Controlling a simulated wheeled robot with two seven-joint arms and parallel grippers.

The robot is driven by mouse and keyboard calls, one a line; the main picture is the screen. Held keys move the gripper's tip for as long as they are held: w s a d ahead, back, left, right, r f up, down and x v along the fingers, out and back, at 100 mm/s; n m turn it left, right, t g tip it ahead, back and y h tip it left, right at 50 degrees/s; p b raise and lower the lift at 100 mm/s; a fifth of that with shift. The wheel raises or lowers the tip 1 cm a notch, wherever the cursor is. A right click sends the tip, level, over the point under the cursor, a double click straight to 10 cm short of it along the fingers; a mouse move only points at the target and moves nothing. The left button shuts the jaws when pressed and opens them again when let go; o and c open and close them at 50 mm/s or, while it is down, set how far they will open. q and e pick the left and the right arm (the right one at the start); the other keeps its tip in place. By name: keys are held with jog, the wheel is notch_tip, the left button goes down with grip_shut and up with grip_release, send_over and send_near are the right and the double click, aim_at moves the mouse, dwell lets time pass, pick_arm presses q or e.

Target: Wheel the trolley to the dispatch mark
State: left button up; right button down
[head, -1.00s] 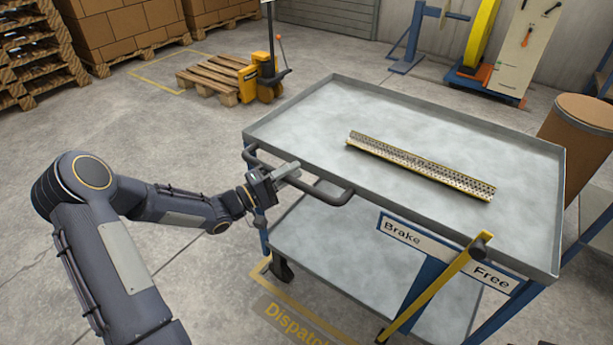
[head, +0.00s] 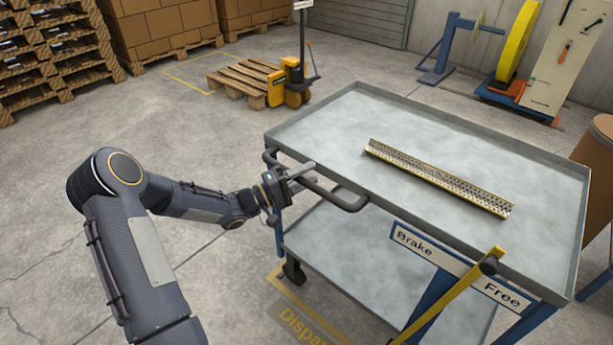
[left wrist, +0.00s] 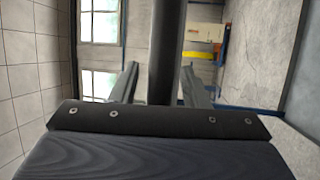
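The trolley (head: 450,136) is a grey-topped cart with blue legs, and a perforated metal strip (head: 440,178) lies on its top. Its dark handle (head: 340,202) runs along the left end and shows as a dark bar in the left wrist view (left wrist: 167,50). My left gripper (head: 300,178) is at the handle, its fingers apart on both sides of the bar, with a gap on the left side. A yellow lever (head: 450,303) with a black knob stands between the Brake and Free labels, nearer Free. The dispatch mark (head: 303,325) is yellow floor lettering and outline, partly hidden under the trolley. My right gripper is out of view.
A yellow pallet truck (head: 290,85) and wooden pallet (head: 243,78) stand behind. Stacked cartons (head: 160,22) line the back left. A brown drum (head: 597,155) is close to the trolley's right. Open concrete floor lies to the left.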

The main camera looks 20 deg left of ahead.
pick_arm(q)
jog(key=v, duration=0.8)
jog(key=shift+p, duration=0.4)
jog(key=shift+d, duration=0.1)
